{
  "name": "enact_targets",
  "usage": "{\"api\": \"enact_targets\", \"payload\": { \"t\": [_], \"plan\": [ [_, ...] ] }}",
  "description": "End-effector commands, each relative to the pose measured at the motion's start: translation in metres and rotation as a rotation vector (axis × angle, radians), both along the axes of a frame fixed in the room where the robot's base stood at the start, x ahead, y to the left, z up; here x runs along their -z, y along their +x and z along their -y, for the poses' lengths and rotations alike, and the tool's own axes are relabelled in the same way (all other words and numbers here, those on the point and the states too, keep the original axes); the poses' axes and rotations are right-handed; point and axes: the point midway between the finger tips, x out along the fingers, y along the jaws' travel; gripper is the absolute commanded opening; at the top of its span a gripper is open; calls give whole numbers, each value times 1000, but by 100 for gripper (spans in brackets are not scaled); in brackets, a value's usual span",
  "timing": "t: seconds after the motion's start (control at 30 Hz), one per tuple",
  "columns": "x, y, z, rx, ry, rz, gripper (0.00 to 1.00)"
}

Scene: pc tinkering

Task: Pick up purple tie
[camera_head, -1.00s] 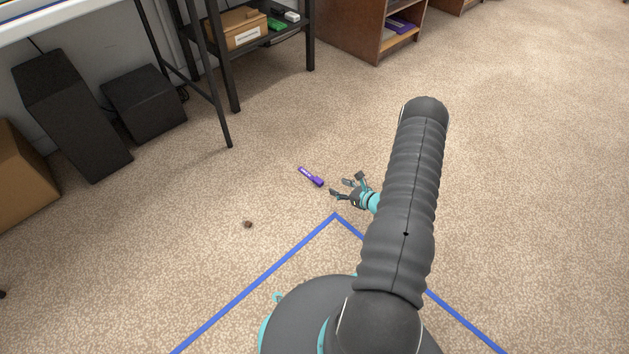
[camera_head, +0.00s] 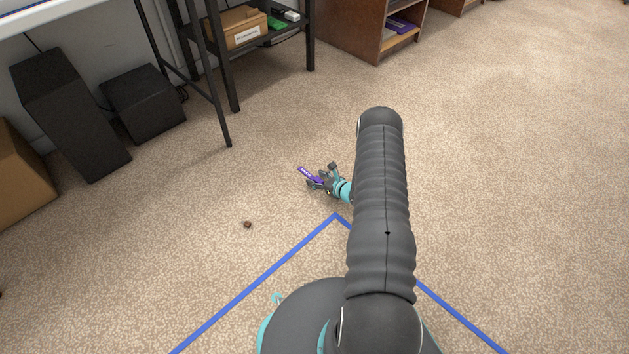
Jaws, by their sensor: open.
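The purple tie (camera_head: 308,174) is a short purple strip with a pale marking, lying on the beige carpet left of centre. My gripper (camera_head: 319,175) is open at the tie's lower right end. Its fingers overlap that end in the picture and partly hide it. I cannot tell whether the fingers touch the tie.
Blue tape (camera_head: 265,274) marks a corner on the carpet (camera_head: 520,200). A small brown object (camera_head: 247,225) lies to the left. A black shelf rack (camera_head: 233,90), black boxes (camera_head: 144,103) and a wooden bookcase (camera_head: 352,30) stand behind. The right side is clear carpet.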

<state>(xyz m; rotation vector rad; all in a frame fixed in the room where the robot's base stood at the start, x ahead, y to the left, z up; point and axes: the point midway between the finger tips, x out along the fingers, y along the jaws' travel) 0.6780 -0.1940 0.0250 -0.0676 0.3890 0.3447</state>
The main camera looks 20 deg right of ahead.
Motion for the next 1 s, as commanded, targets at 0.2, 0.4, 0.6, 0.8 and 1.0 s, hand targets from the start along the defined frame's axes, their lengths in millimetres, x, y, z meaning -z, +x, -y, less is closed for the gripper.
{"api": "enact_targets", "payload": {
  "t": [0.2,0.4,0.6,0.8,1.0],
  "plan": [
    [1,3,-1,1,0,0,56],
    [1,3,-1,1,0,0,24],
    [1,3,-1,1,0,0,10],
    [0,3,-1,1,0,0,10],
    [-11,3,0,1,-1,0,10]
  ]
}}
